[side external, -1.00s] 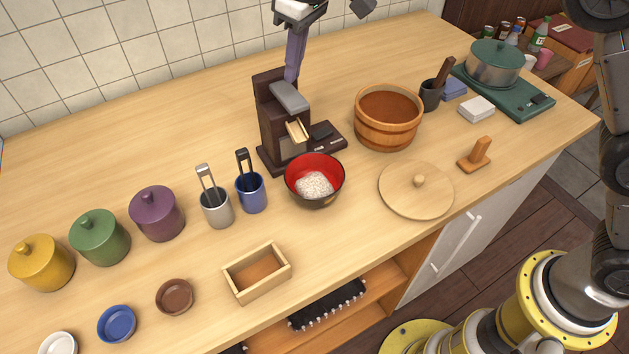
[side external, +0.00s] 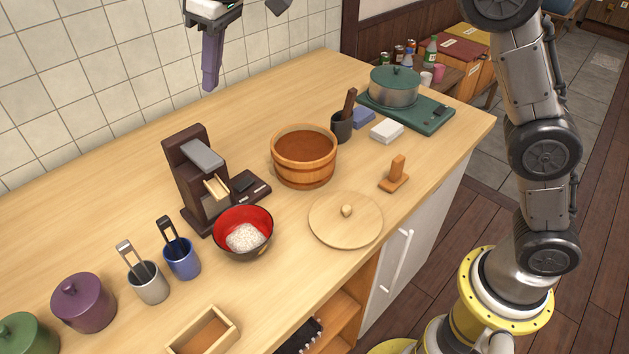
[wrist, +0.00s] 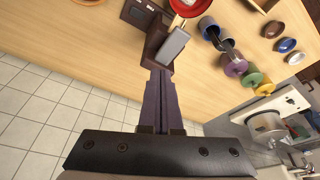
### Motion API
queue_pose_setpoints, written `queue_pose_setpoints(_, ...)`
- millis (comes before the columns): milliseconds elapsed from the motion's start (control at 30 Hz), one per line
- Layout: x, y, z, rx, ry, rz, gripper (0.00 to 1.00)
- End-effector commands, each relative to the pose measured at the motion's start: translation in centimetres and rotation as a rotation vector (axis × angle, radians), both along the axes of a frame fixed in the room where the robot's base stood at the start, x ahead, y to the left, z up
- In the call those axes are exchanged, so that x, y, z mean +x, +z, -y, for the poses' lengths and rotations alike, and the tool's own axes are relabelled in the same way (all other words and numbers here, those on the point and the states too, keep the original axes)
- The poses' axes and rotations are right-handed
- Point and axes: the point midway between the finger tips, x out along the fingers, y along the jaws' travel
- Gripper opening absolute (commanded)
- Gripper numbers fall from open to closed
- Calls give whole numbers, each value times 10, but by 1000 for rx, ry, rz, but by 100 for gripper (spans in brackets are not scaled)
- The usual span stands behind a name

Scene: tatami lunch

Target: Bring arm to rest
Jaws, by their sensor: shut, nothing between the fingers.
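My gripper (side external: 209,86) hangs in the air at the top of the side view, with its purple fingers pointing down. It is shut and empty. It is above and clear of the dark brown machine (side external: 190,180) on the counter. In the wrist view my gripper (wrist: 160,78) shows as two fingers closed together, and the machine's grey lever (wrist: 174,44) appears just beyond their tips. My upper arm links show at the right of the side view. My wrist is cut off by the top edge.
On the counter (side external: 120,165) stand a red bowl (side external: 262,222) with white rice, a wooden tub (side external: 304,172), a round lid (side external: 330,228), a green pot (side external: 394,90), cups and lidded jars. A tiled wall (side external: 100,60) runs behind. The air around my gripper looks free.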

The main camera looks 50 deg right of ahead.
Motion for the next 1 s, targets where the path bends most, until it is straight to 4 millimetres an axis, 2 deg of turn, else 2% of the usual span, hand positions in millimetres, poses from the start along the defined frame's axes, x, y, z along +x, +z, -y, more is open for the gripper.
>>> queue_pose_setpoints(33, -10, 21, 21, 10, -29, 25, 0)
queue_pose_setpoints(200, -56, 59, 83, 29, -117, 78, 0)
queue_pose_setpoints(333, -98, 71, 122, 40, -182, 116, 0)
queue_pose_setpoints(467, -143, 70, 156, 47, -247, 150, 0)
queue_pose_setpoints(567, -180, 60, 177, 51, -295, 174, 0)
queue_pose_setpoints(667, -216, 41, 194, 54, -342, 195, 0)
queue_pose_setpoints(800, -265, 2, 212, 54, -403, 217, 0)
queue_pose_setpoints(900, -293, -31, 218, 52, -434, 222, 0)
queue_pose_setpoints(1000, -312, -63, 221, 50, -453, 216, 0)
